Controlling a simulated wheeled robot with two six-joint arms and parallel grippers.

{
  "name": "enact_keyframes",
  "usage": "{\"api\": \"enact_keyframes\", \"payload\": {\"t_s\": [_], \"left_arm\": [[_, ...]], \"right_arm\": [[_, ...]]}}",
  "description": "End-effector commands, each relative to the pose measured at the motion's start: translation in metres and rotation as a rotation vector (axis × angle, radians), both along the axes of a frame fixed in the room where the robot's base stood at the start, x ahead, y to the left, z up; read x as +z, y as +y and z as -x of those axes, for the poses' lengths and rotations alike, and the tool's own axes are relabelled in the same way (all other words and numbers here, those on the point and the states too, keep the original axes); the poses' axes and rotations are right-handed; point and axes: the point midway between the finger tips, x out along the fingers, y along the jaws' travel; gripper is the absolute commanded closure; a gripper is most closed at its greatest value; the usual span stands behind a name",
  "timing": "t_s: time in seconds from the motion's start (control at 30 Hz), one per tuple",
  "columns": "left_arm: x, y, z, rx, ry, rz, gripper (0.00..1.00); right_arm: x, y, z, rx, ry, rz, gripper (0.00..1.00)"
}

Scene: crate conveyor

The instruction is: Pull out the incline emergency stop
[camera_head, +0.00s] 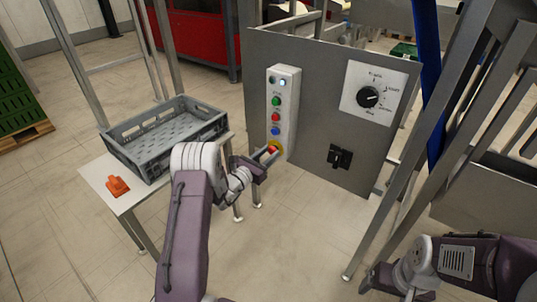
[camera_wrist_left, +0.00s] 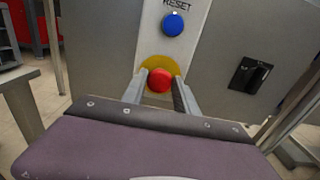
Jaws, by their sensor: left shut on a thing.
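The emergency stop is a red mushroom button (camera_head: 272,149) on a yellow disc at the bottom of a pale button box (camera_head: 284,105) on a grey panel. In the left wrist view the red button (camera_wrist_left: 160,80) sits between my gripper's fingers, with the yellow disc (camera_wrist_left: 158,64) behind it. My left gripper (camera_head: 267,155) is at the panel and shut on the red button, one finger on each side. My right gripper (camera_head: 412,293) is low at the right; its fingers are not clear.
A blue reset button (camera_wrist_left: 173,24) is just above the stop. A black switch (camera_head: 340,156) and a rotary dial (camera_head: 368,97) are on the panel. A grey crate (camera_head: 160,177) and an orange object (camera_head: 117,186) are on the table (camera_head: 100,175) at left.

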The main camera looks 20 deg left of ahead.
Motion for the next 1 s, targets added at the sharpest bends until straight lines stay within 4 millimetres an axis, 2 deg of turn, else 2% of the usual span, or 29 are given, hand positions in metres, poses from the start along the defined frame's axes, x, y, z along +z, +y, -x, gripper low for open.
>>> {"api": "enact_keyframes", "payload": {"t_s": [0.83, 1.0], "left_arm": [[-0.001, 0.0, 0.0, 0.0, 0.002, 0.0, 1.0], [-0.001, 0.004, 0.012, 0.001, 0.003, 0.001, 1.0]], "right_arm": [[0.0, 0.0, 0.0, 0.0, 0.0, 0.0, 0.18], [0.001, 0.0, 0.0, 0.0, 0.0, 0.0, 0.18]]}}
